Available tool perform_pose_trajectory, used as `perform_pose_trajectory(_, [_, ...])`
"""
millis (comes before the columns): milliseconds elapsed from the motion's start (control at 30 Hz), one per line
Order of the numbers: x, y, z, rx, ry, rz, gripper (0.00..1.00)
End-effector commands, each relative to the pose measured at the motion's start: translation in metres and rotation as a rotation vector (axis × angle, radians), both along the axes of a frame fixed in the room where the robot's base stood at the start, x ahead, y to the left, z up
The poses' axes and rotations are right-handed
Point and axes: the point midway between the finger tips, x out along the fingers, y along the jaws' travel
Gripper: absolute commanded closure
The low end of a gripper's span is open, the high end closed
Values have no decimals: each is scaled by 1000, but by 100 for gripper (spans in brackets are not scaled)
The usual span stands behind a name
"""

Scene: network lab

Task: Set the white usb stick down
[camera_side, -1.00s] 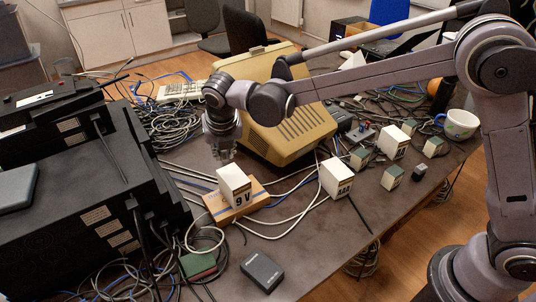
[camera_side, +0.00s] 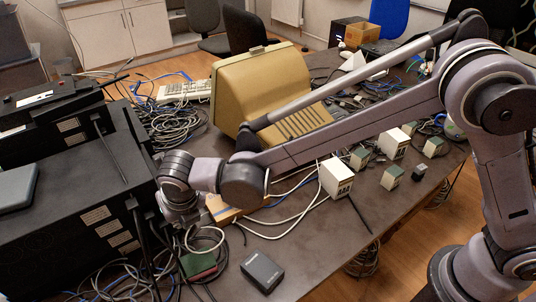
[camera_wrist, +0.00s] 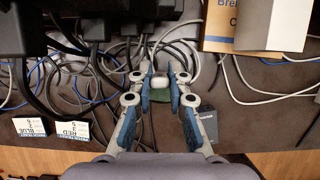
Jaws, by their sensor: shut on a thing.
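The white usb stick (camera_wrist: 159,81) is a small pale piece between my fingertips in the wrist view. My gripper (camera_wrist: 160,87) is shut on it, above cables and a green box (camera_wrist: 181,100). In the side view my gripper (camera_side: 186,222) points down just right of the black equipment, above and behind the green box (camera_side: 199,265). The stick cannot be made out in the side view. How far it is above the surface below cannot be told.
Black equipment (camera_side: 75,200) stands close on the left. Loose cables (camera_side: 205,240) lie under my gripper. A brown box (camera_side: 222,207) is partly hidden by my arm. A black adapter (camera_side: 262,271) lies in front, with bare table (camera_side: 310,250) to its right.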

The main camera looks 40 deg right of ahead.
Motion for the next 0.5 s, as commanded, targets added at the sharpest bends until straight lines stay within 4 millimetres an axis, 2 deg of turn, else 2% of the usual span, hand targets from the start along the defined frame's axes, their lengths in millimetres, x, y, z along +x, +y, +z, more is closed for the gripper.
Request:
perform_pose_trajectory(167, [-6,17,-15,0,0,2,96])
perform_pose_trajectory(500, [-27,80,-54,0,0,3,96])
